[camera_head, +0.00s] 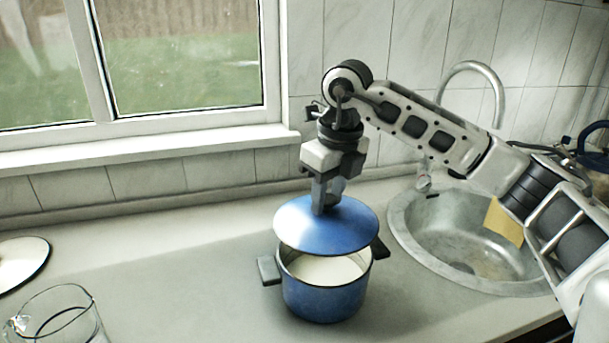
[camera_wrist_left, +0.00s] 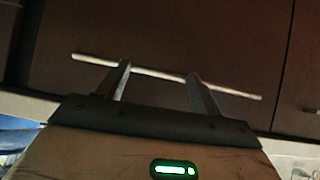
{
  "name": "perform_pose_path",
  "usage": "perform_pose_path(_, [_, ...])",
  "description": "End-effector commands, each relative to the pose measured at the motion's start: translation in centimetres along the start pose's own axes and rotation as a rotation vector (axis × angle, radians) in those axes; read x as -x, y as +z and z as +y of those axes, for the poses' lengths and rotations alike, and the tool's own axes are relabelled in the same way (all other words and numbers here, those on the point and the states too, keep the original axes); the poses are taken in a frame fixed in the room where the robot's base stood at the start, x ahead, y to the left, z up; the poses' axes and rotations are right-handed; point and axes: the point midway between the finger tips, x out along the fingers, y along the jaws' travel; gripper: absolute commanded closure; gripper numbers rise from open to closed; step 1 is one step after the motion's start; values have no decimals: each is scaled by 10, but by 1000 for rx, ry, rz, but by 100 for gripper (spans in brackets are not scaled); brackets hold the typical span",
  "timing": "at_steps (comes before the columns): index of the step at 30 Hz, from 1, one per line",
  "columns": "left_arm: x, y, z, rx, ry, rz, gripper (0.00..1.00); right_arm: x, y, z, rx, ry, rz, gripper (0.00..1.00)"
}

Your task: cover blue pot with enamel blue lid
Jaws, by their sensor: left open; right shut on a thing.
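The blue pot (camera_head: 322,300) stands upright on the counter, with a cream inside and dark side handles. The blue lid (camera_head: 325,232) is over the pot's back part, tilted, and the pot's front opening shows below it. I cannot tell whether the lid touches the rim. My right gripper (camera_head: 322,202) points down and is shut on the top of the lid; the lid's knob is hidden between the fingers. My left gripper is outside the head view. In the left wrist view my left gripper (camera_wrist_left: 158,80) is open and empty, with its fingers apart before a dark cabinet front.
A steel sink (camera_head: 470,245) with a curved tap (camera_head: 478,68) lies right of the pot. A glass jar (camera_head: 60,318) and a pale round lid (camera_head: 20,262) are at the left. The counter (camera_head: 180,260) between them and the pot is clear. A light bar handle (camera_wrist_left: 225,90) crosses the cabinet.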

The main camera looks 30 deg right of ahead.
Motion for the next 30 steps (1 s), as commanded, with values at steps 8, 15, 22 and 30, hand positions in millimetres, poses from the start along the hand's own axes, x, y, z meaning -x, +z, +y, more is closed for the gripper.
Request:
perform_pose_path(8, [5,11,3,5,5,-25,34,1,0,0,1,0,-1,89])
perform_pose_path(15, [5,14,4,6,7,-29,34,0,0,0,-15,-2,-4,89])
perform_pose_path(22, [1,19,4,7,8,-30,34,-11,-1,0,-15,-2,-4,89])
perform_pose_path(30, [-5,20,5,7,14,-14,34,-30,-4,0,-15,-3,-4,89])
